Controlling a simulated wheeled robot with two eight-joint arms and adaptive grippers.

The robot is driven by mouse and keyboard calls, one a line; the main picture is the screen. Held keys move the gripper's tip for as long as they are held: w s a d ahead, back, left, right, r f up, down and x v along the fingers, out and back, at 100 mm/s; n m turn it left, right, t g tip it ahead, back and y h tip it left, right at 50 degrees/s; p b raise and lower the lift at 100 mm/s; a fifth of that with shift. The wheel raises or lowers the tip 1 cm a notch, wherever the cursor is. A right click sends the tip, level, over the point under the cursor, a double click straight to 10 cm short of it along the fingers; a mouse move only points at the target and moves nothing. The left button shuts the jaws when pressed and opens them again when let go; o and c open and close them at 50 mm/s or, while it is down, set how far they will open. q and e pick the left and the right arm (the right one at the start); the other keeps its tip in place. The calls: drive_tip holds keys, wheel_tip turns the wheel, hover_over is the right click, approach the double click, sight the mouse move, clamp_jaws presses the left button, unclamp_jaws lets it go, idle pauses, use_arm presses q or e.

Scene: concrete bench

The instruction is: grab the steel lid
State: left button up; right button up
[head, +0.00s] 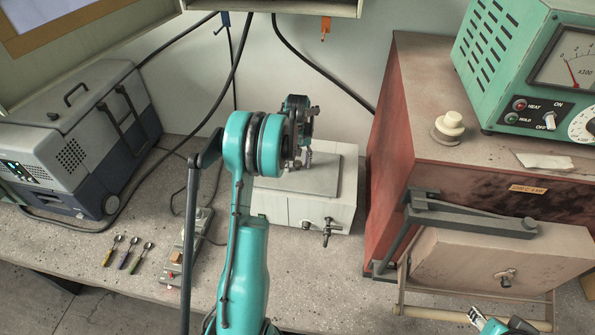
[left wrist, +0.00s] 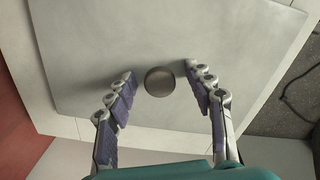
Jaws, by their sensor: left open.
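The steel lid is a flat grey plate with a round knob, lying on top of a white box with a front tap. In the head view the lid (head: 325,178) is partly hidden behind my left arm and gripper. My left gripper (head: 305,157) is above it, pointing down. In the left wrist view the lid (left wrist: 95,45) fills much of the picture. Its dark round knob (left wrist: 160,81) shows between the spread fingers of my open left gripper (left wrist: 160,74), with a gap on both sides. A bit of my right arm shows at the bottom edge; its jaws are unclear.
The white box (head: 345,215) stands against the wall. A red-sided furnace (head: 388,170) is close on its right, with a green meter unit (head: 510,70) on top. A grey cooler (head: 75,130) stands at the left. Several small spoons (head: 128,252) lie on the front left of the bench.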

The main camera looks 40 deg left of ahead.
use_arm(q)
clamp_jaws()
drive_tip(key=shift+r, duration=0.1)
